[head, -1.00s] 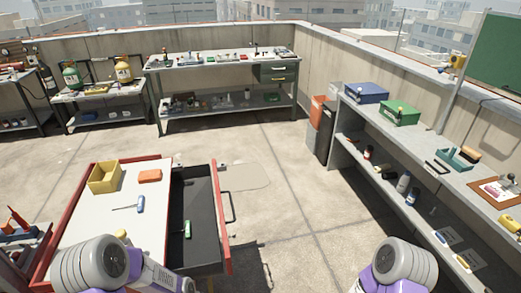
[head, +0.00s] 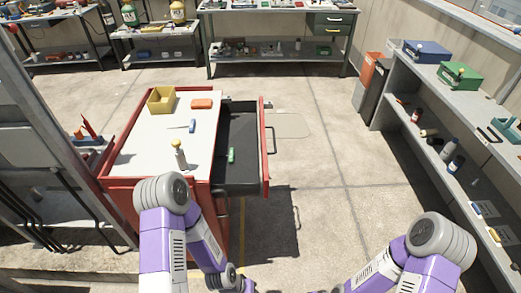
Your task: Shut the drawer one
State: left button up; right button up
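The drawer (head: 238,178) of the red cart (head: 117,185) is pulled out to the right. Its dark inside shows, with a green item (head: 231,155) lying in it. The drawer's red front (head: 265,165) carries a dark bar handle (head: 272,140) on its outer side. My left arm comes up in front of the cart's near side and bends down toward the bottom edge. My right arm is at the bottom right, apart from the drawer. Neither gripper can be made out; their fingers are outside the picture or hidden by my arms.
On the cart's white top are a yellow bin (head: 161,100), an orange block (head: 202,104), a blue-handled tool (head: 192,126) and a yellow-topped object (head: 179,155). Grey shelving (head: 420,150) runs along the right. A workbench (head: 285,8) stands behind. Floor right of the drawer is clear.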

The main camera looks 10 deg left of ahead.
aim_at(239, 128)
jog(key=k, duration=0.2)
jog(key=z, duration=1.4)
jog(key=i, duration=1.05)
jog(key=u, duration=2.25)
jog(key=k, duration=0.45)
jog(key=u, duration=0.8)
jog(key=i, duration=1.1)
jog(key=z, duration=0.65)
